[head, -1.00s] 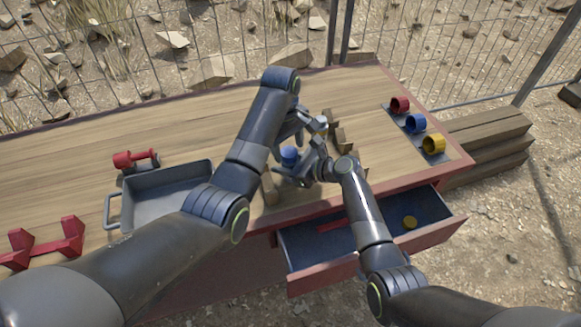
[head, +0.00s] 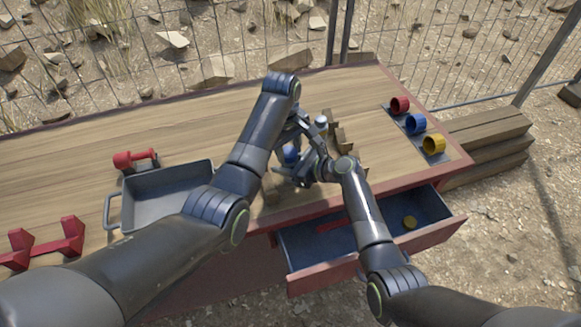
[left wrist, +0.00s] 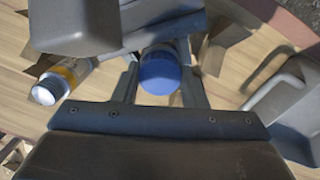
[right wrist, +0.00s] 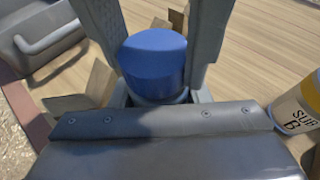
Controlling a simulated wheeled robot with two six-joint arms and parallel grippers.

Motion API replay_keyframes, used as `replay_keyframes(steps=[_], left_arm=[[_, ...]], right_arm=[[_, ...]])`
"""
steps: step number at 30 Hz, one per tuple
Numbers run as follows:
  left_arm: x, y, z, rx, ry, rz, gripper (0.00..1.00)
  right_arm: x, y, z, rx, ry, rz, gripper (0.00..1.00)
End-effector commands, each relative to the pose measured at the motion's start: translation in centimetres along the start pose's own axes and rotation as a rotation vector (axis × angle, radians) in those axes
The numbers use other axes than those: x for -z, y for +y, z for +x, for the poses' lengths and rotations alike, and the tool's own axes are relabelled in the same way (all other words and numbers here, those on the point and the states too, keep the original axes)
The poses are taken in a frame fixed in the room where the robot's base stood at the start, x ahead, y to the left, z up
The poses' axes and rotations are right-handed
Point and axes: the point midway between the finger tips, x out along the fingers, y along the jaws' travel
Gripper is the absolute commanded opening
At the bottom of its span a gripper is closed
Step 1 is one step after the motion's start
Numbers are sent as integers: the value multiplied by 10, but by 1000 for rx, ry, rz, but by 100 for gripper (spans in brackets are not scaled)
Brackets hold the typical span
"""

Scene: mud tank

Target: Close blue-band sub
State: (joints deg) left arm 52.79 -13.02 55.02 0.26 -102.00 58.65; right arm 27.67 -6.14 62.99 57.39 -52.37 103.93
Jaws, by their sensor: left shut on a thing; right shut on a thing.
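The blue-band sub shows as a blue capped piece between my two grippers in the head view (head: 291,154). My left gripper (head: 301,130) and right gripper (head: 297,174) meet around it from opposite sides, above the table. In the left wrist view the rounded blue end (left wrist: 160,72) sits between the fingers. In the right wrist view the blue cap (right wrist: 153,60) stands upright between the fingers, with a grey ring below it. Both grippers are shut on this sub. Its lower body is hidden, so I cannot tell which part each one grips.
Wooden blocks (head: 343,135) surround the grippers. A grey tray (head: 150,205) is at left. Red, blue and yellow cups (head: 415,123) are at right. An open drawer (head: 437,211) juts from the front.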

Motion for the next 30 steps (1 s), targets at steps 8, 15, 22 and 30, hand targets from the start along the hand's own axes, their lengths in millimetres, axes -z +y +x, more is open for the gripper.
replay_keyframes(steps=[8, 15, 22, 30], left_arm=[[0, 0, 0, -1, 1, 220, 11], [0, 0, 0, -1, 1, 228, 11], [0, 0, 0, -1, 1, 227, 60], [-1, 1, -4, -4, 0, 228, 60]], right_arm=[[0, 0, 0, 0, -1, -1, 0], [0, 0, 0, -1, -1, -1, 0], [0, 0, 0, -1, -1, 0, 0], [-1, 1, 0, -2, -1, 0, 0]])
